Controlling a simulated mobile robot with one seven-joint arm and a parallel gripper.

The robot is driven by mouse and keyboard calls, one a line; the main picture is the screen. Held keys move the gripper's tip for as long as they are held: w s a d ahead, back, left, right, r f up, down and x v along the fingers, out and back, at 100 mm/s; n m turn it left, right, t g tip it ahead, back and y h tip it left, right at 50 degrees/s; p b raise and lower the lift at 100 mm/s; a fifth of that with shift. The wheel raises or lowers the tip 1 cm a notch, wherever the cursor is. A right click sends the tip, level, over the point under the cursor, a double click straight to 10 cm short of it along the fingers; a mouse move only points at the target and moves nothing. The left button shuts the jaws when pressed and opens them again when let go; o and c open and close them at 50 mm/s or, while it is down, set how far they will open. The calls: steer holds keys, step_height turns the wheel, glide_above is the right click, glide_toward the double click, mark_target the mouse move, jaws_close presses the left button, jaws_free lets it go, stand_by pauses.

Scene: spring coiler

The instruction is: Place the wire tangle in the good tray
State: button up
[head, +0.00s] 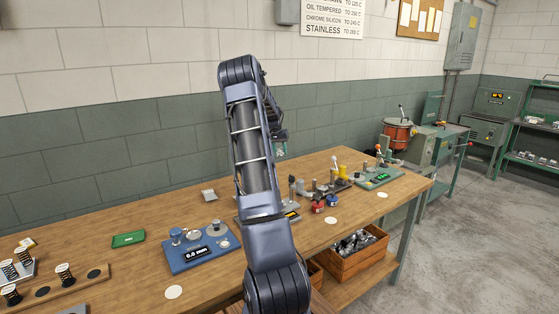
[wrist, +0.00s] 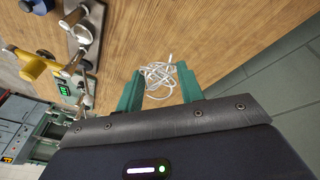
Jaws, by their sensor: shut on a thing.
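The wire tangle (wrist: 157,75) is a loose bundle of pale wire and shows in the wrist view between the two teal fingers. My gripper (wrist: 160,88) is shut on it, in front of the wood bench top. Whether the tangle touches the wood is not clear. In the head view my gripper (head: 280,150) is mostly hidden behind my own arm, near the far edge of the bench, and the tangle cannot be made out. No tray is marked clearly as the good tray; a small flat green item (head: 128,240) lies on the left part of the bench.
A blue gauge base (head: 202,249) stands at the bench middle. Small tools, red parts and a green device (head: 379,178) crowd the right end. Springs on a wooden rack (head: 60,287) stand at left. A wooden crate (head: 352,265) of metal parts sits below. The wall is close behind.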

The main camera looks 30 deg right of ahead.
steer(key=shift+r, duration=0.6)
steer(key=w+a+n+t, duration=0.15)
steer(key=w+a, duration=0.25)
steer(key=a, duration=0.6)
steer(key=w+a+n+g, duration=0.1)
steer(key=w+a+n, duration=0.15)
steer(key=a, duration=0.75)
steer(key=n+t+y, duration=0.2)
steer(key=n+y, duration=0.1)
steer(key=n, duration=0.5)
glide_above(128, 239)
steer(key=s, duration=0.1)
steer(key=shift+h, duration=0.3)
step_height(128, 239, down, 19)
steer(key=shift+f, duration=0.2)
steer(key=shift+f, duration=0.1)
steer(key=o, duration=1)
